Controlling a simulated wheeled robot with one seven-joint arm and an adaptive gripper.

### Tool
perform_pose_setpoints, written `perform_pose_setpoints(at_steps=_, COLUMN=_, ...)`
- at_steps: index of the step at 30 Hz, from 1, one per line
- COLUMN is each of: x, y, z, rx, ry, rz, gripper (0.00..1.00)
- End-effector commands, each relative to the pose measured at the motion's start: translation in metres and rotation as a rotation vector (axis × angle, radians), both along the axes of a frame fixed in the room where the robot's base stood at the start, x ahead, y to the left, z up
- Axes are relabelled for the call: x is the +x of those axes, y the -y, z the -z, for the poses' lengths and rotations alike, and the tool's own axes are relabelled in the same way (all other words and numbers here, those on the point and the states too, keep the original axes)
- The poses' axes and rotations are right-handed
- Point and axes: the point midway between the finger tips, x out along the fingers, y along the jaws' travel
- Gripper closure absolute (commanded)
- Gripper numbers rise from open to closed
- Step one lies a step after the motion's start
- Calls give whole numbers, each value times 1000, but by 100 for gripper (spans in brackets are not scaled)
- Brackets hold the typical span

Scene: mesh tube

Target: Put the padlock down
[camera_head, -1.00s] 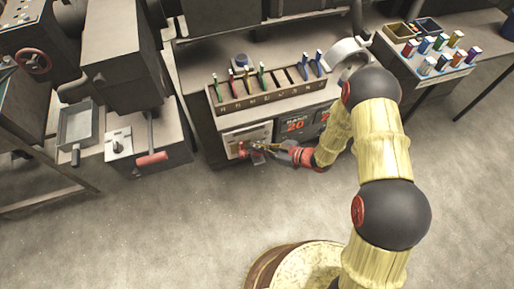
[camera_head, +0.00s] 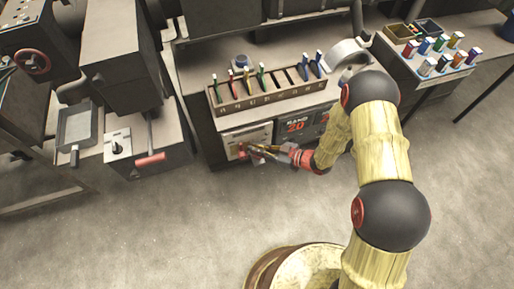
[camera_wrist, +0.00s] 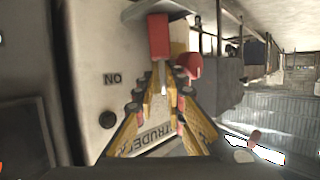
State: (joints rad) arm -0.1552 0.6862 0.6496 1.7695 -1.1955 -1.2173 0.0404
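My gripper (camera_head: 262,150) is at the front of the bench, close to a pale panel (camera_head: 247,136). In the wrist view its yellow fingers (camera_wrist: 165,76) converge, with their tips close together and a thin pale piece between them. A rounded red thing (camera_wrist: 190,67), possibly the padlock, shows just right of the fingertips. A red block-shaped handle (camera_wrist: 158,38) shows just beyond them. I cannot tell whether the fingers grip either one. In the head view the red part (camera_head: 243,150) at the fingertips is too small to tell apart.
A slotted rack (camera_head: 268,96) with several coloured-handled items stands above on the bench. A box with a red-handled lever (camera_head: 150,159) and a grey pan (camera_head: 75,127) stand to the left. A stand of coloured cylinders (camera_head: 440,54) is at the right. The floor in front is clear.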

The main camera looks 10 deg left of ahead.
Motion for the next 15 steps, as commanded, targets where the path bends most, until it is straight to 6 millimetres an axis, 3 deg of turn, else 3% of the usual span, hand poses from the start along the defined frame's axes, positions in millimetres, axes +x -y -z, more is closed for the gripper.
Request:
perform_pose_setpoints(at_steps=5, x=0, y=2, z=-10, rx=-1, ry=-1, rz=1, gripper=88)
perform_pose_setpoints(at_steps=15, x=-14, y=66, z=-34, rx=0, ry=0, rz=5, gripper=88)
